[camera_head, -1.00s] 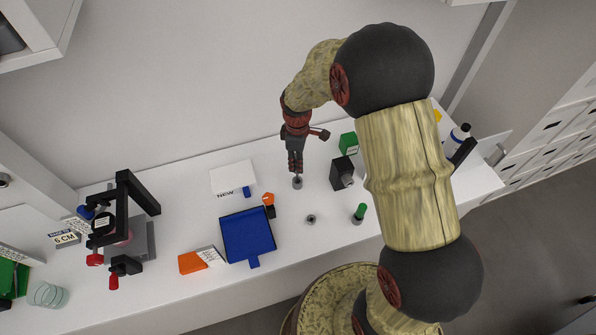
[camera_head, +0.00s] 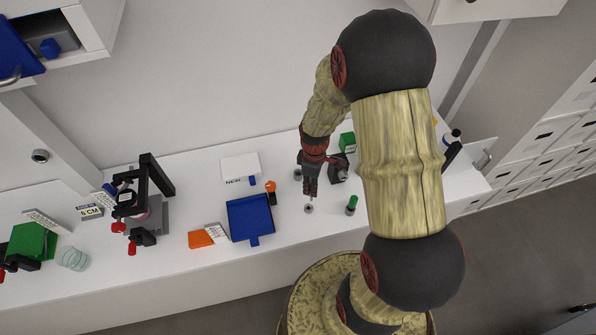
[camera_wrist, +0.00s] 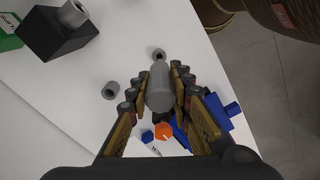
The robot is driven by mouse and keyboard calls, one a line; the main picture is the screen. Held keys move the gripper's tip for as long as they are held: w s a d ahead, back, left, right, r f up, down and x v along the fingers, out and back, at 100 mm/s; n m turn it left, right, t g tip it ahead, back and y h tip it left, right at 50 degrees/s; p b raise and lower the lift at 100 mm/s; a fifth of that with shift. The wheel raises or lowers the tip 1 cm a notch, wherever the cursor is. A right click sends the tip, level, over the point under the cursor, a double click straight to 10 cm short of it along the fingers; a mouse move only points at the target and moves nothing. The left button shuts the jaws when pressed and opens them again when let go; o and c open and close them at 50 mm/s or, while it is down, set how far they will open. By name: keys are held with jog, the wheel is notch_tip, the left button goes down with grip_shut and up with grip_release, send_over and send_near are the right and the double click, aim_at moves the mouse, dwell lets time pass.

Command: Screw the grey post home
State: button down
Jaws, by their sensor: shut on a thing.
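My gripper (camera_head: 311,192) points down over the white worktop, and its fingers also show in the wrist view (camera_wrist: 160,92). It is shut on the grey post (camera_wrist: 160,88), a rounded grey cylinder between the two fingers. Just past the post's far end is a small grey ring-like socket (camera_wrist: 158,53) with a dark hole. It also shows right below my fingertips in the head view (camera_head: 308,209). I cannot tell whether the post touches it. A hollow grey holder (camera_wrist: 110,89) stands left of the post in the wrist view, and beside my gripper in the head view (camera_head: 297,175).
A black block (camera_head: 338,168) with a grey cylinder, a green box (camera_head: 347,141) and a green-topped peg (camera_head: 351,205) stand right of my gripper. An orange-topped thing (camera_head: 271,190) and a blue tray (camera_head: 250,219) are to the left.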

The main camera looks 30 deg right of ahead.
jog(key=shift+s+a+f, duration=0.1)
jog(key=shift+a+f, duration=0.25)
jog(key=shift+a, duration=0.05)
jog(key=shift+w, duration=0.2)
jog(key=shift+w+d, duration=0.1)
jog(key=shift+f+b, duration=1.3)
jog(key=shift+f, duration=0.3)
jog(key=shift+f, duration=0.25)
jog(key=shift+f+b, duration=0.35)
jog(key=shift+b, duration=0.1)
jog(key=shift+f+b, duration=0.95)
jog(key=shift+f, duration=0.3)
dwell(0.3)
